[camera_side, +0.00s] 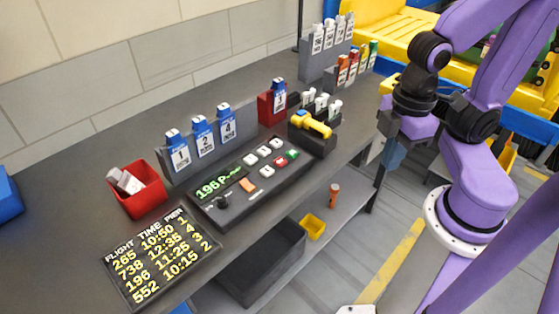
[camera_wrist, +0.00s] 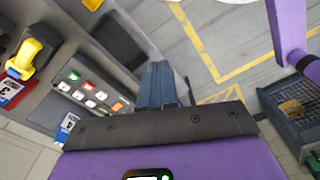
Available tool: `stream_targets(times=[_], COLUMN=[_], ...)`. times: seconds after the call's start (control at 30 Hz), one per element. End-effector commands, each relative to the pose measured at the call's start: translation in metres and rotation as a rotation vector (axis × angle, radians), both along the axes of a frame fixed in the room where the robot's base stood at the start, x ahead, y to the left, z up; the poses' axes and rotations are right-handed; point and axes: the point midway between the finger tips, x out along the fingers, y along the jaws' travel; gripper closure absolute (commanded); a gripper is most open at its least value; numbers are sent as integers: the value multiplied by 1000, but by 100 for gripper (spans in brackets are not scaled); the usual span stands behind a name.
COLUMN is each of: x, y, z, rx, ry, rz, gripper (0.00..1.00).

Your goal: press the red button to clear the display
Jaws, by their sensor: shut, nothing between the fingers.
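The red button (camera_side: 280,162) sits on the dark control panel (camera_side: 225,222), between a green button (camera_side: 293,154) and a white one (camera_side: 267,171). In the wrist view the red button (camera_wrist: 88,84) lies left of my fingers. The panel's display (camera_side: 214,187) shows green text starting "196 P"; the rest is hard to read. My gripper (camera_side: 393,156) is shut and empty, out to the right of the panel, beyond the bench's front edge. In the wrist view my gripper's blue-grey fingers (camera_wrist: 157,80) are together, over the floor side, apart from the panel.
A yellow-handled device (camera_side: 312,124) stands right of the panel. A flight board (camera_side: 162,258) lies in front. A red bin (camera_side: 144,197) and numbered blue tags (camera_side: 203,138) stand left and behind. A lower shelf holds a black tray (camera_side: 262,262) and a yellow bin (camera_side: 313,228).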

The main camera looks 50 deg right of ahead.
Motion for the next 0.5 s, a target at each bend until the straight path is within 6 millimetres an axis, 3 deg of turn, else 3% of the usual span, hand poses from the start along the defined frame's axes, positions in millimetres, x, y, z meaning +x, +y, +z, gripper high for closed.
stream_targets(times=[0.27, 0.5], x=[13, 66], y=[18, 58], z=[-8, -27], rx=[65, 240], ry=[-4, -94], rz=[5, 2], gripper=[100, 100])
